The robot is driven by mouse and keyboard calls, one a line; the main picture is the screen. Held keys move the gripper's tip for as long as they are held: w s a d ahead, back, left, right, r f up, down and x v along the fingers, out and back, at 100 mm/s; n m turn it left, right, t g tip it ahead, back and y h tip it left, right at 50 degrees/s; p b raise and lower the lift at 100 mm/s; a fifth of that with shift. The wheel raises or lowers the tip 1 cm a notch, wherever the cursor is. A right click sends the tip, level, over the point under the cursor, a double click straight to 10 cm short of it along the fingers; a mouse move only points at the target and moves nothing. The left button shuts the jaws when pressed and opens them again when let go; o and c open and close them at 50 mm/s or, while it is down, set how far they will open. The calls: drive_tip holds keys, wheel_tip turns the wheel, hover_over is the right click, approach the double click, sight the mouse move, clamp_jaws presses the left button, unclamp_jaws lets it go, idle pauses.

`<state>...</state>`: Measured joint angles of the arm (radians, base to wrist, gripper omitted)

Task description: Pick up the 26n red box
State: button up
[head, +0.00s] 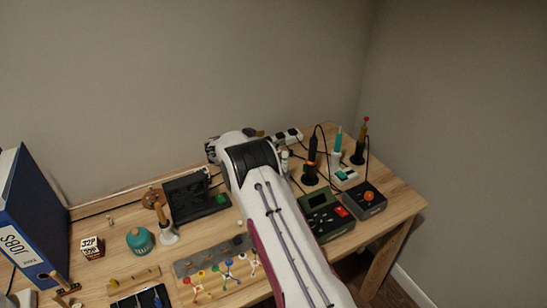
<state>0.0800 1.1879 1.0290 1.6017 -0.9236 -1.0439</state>
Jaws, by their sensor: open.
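I cannot make out a red box marked 26n in the head view; my arm hides part of the bench. A small box (92,247) with a white face and dark lettering stands at the left of the bench, near the blue binder. Its lettering looks like "32P", though it is small. My gripper (211,151) is partly visible as dark parts at the far end of my white arm, near the back of the bench. It is open, and no object shows in it. Most of it is hidden behind the arm.
A blue binder (27,219) stands at the left. A teal pot (140,240), a black stand (192,196) and a tray of coloured models (212,259) lie left of my arm. A green device (323,213) and upright tools (311,160) stand right. Walls close the back.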

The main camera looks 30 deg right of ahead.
drive_tip(key=shift+f, duration=1.75)
drive_tip(key=shift+f, duration=1.8)
drive_tip(key=shift+x, duration=1.45)
drive_tip(key=c, duration=1.6)
